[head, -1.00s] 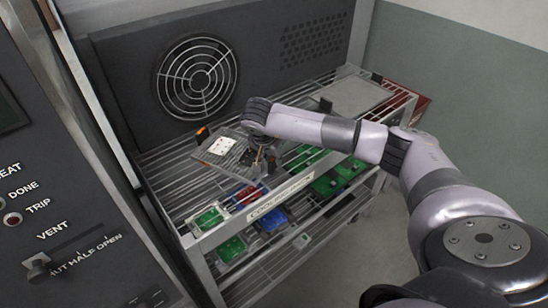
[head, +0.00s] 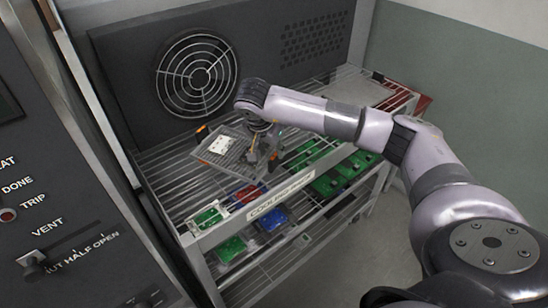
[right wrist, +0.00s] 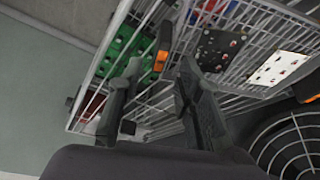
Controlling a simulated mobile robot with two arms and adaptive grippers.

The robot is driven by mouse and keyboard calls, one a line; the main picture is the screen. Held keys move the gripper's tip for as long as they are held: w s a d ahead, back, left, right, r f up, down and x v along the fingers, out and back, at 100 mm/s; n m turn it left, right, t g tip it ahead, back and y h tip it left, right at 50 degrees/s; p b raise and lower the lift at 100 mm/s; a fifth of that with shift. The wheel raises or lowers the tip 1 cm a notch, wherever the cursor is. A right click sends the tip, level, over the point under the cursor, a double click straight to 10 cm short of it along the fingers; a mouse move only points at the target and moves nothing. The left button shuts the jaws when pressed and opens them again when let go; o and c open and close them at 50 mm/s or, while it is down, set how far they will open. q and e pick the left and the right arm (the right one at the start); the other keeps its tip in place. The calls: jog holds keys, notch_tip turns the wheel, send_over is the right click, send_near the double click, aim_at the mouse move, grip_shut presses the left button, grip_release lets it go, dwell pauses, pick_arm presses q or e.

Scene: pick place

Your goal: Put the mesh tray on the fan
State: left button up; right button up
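The mesh tray (head: 236,162) lies on the top wire shelf, below and right of the fan. It carries a white perforated plate (head: 221,145) and has orange parts at its edges. The round fan (head: 199,76) with its ring guard is set in the dark upright panel; part of it shows in the right wrist view (right wrist: 292,146). My right gripper (head: 262,150) points down at the tray's right side. In the right wrist view its fingers (right wrist: 155,78) are apart, with an orange tray part in line with the gap; contact cannot be told. My left gripper is not in view.
Green boards (head: 337,178) and a red part (head: 247,193) lie along the shelf front, with more boards below. A grey plate (head: 357,92) lies at the right back. A control panel (head: 60,215) stands close at the left.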

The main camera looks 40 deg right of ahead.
jog(key=b+v, duration=0.1)
jog(key=v, duration=0.6)
jog(key=shift+r, duration=0.1)
